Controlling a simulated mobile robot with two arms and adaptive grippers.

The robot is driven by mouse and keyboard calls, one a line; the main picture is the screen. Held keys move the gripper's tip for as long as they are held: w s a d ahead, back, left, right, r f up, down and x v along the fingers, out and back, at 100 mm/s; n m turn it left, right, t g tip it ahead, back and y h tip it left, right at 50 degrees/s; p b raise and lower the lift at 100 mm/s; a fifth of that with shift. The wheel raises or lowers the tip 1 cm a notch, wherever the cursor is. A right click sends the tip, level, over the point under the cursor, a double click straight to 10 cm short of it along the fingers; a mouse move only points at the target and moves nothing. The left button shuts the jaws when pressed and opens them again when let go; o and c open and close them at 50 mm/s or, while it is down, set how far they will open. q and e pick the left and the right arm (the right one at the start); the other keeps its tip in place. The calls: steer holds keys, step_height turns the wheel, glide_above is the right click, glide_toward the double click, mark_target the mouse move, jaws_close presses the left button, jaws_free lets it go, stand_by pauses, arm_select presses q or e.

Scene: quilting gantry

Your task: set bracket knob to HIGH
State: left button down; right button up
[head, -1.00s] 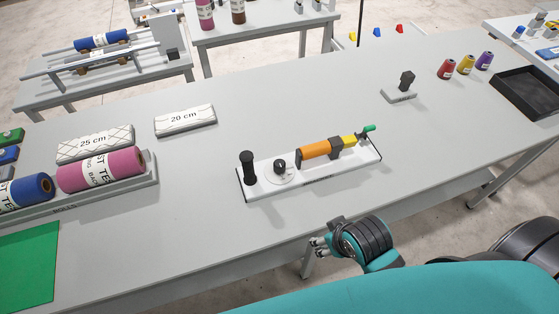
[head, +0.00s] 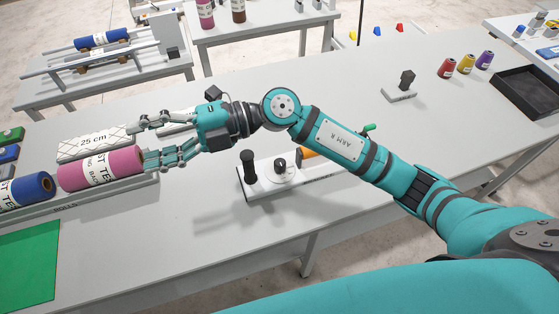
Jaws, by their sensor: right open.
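The bracket knob (head: 281,166) is a black knob on a round white dial, on the white base plate (head: 262,189) in the middle of the table. Its markings are too small to read. A black post (head: 248,168) stands upright at the plate's left end. My right arm crosses above the plate and hides most of its orange and yellow part (head: 308,154). My right gripper (head: 146,142) is open and empty, left of the knob, over the 25 cm block and near the end of the pink roll. My left gripper is not in view.
A pink roll (head: 100,168) and a blue roll (head: 28,190) lie in a rack at left. The 25 cm block (head: 85,145) is behind them. Thread cones (head: 466,64) and a black tray (head: 525,92) are at far right. The table front below the plate is clear.

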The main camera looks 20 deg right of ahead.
step_height(320, 180, down, 6)
steer(key=d+n+g+h, duration=0.1)
steer(key=d+n+h, duration=0.1)
steer(key=h, duration=0.3)
steer(key=m+t+h, duration=0.2)
steer(key=m+h, duration=0.1)
steer(key=h, duration=1)
glide_toward(280, 162)
steer(key=shift+n, duration=0.3)
step_height(280, 162, down, 10)
steer(key=p, duration=0.5)
steer(key=shift+w, duration=0.15)
steer(key=shift+c, duration=0.2)
jaws_close()
